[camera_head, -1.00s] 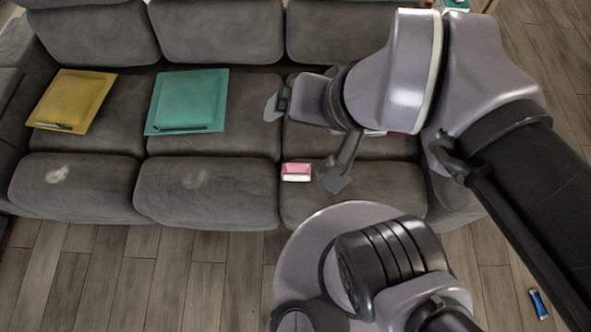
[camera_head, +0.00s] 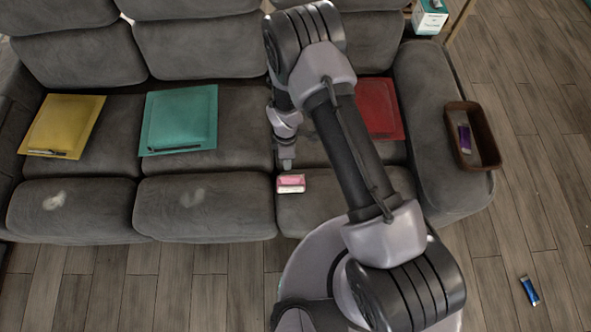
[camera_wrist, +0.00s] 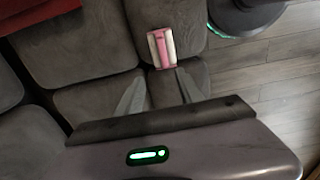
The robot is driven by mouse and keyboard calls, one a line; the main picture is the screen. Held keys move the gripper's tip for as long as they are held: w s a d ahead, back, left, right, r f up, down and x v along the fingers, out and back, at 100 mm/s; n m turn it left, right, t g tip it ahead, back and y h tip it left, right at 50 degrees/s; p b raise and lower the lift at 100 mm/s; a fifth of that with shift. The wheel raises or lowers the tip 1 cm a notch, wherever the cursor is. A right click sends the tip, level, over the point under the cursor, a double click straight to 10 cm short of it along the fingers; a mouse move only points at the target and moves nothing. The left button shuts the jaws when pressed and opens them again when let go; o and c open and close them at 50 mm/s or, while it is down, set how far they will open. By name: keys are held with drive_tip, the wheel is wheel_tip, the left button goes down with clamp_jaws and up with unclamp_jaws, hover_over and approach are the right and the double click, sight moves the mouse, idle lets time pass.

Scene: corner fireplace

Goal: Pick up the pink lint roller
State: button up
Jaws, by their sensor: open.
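The pink lint roller (camera_head: 291,184), a small pink and white block-like thing, lies on the front part of the right sofa seat. In the wrist view the lint roller (camera_wrist: 162,48) shows whole, just beyond the fingertips, with a pink middle and pale sides. My gripper (camera_head: 286,163) points down just behind the lint roller in the head view. In the wrist view my gripper (camera_wrist: 159,84) has its two fingers spread, with nothing between them. The lint roller looks untouched; the exact height of the fingers above the seat is hard to tell.
On the grey sofa (camera_head: 205,215) lie a yellow square (camera_head: 65,122), a teal square (camera_head: 180,118) and a red square (camera_head: 379,108). A brown tray (camera_head: 478,165) with a purple item sits on the right armrest. A blue tube (camera_head: 529,290) lies on the wooden floor.

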drive_tip(key=b, duration=0.3)
hover_over(291, 177)
drive_tip(key=a, duration=0.1)
drive_tip(key=f, duration=1.1)
drive_tip(key=shift+w, duration=0.3)
drive_tip(key=f+b, duration=0.1)
drive_tip(key=f, duration=0.2)
drive_tip(key=s+f+b, duration=0.1)
drive_tip(key=f, duration=0.1)
drive_tip(key=shift+d+b, duration=0.3)
drive_tip(key=shift+d, duration=0.1)
drive_tip(key=shift+w+f, duration=0.1)
drive_tip(key=shift+f, duration=0.25)
drive_tip(key=shift+r, duration=0.15)
drive_tip(key=shift+c, duration=0.2)
clamp_jaws()
